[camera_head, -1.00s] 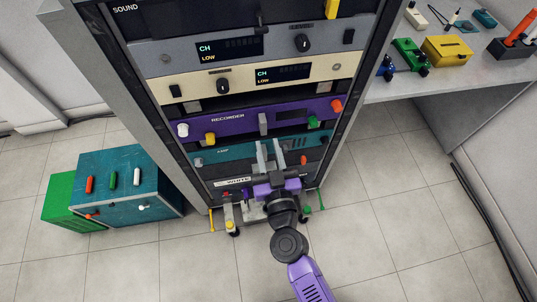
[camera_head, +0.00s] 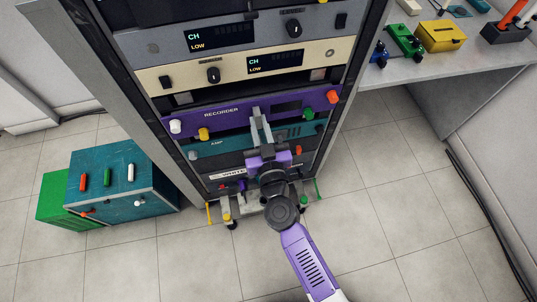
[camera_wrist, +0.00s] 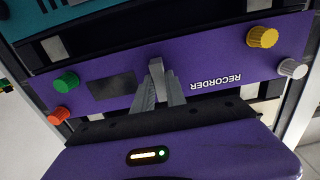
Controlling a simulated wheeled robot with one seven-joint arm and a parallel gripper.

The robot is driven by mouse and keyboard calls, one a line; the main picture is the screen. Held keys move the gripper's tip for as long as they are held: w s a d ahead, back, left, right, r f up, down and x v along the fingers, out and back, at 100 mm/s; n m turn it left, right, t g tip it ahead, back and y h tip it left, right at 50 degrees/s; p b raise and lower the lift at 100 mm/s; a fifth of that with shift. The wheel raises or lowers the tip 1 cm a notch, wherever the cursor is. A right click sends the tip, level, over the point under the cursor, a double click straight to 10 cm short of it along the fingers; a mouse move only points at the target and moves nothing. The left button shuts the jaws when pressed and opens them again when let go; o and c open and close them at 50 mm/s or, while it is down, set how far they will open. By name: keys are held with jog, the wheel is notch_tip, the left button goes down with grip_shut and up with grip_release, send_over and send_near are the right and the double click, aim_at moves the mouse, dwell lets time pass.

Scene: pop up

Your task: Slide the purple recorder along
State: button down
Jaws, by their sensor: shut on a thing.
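The purple recorder (camera_head: 236,121) sits in the rack as a wide front panel with a grey handle at its middle. White and yellow knobs are at its left, green and red at its right. My gripper (camera_head: 260,113) is at the panel's middle, its grey fingers shut on the handle (camera_wrist: 157,67). The wrist view shows the recorder (camera_wrist: 213,57) upside down, with the fingers on both sides of the handle. The fingers partly hide the handle in the head view.
A cream unit (camera_head: 236,66) is just above the recorder, and a teal amp unit (camera_head: 205,149) is just below. A teal box (camera_head: 125,160) stands on the floor at left. A grey bench (camera_head: 420,69) with small devices is at right. Open tiled floor lies in front.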

jog(key=p+v, duration=0.1)
jog(key=v, duration=1.3)
jog(key=c, duration=1.3)
grip_release()
jog(key=shift+s+r, duration=0.1)
jog(key=shift+s, duration=0.05)
jog(key=s+d+r+m+g+h, duration=0.1)
jog(key=s+d+r, duration=0.2)
jog(key=s+d, duration=0.4)
jog(key=s+d+r+m+h, duration=0.1)
jog(key=s+d+r+h, duration=0.1)
jog(key=s+d, duration=0.4)
jog(key=s+d+r+m+g+h, duration=0.1)
jog(key=s+d+r, duration=0.4)
jog(key=s, duration=0.7)
jog(key=shift+d+r+g+h+b, duration=0.1)
jog(key=shift+d+g+h+b, duration=0.3)
jog(key=shift+d, duration=0.95)
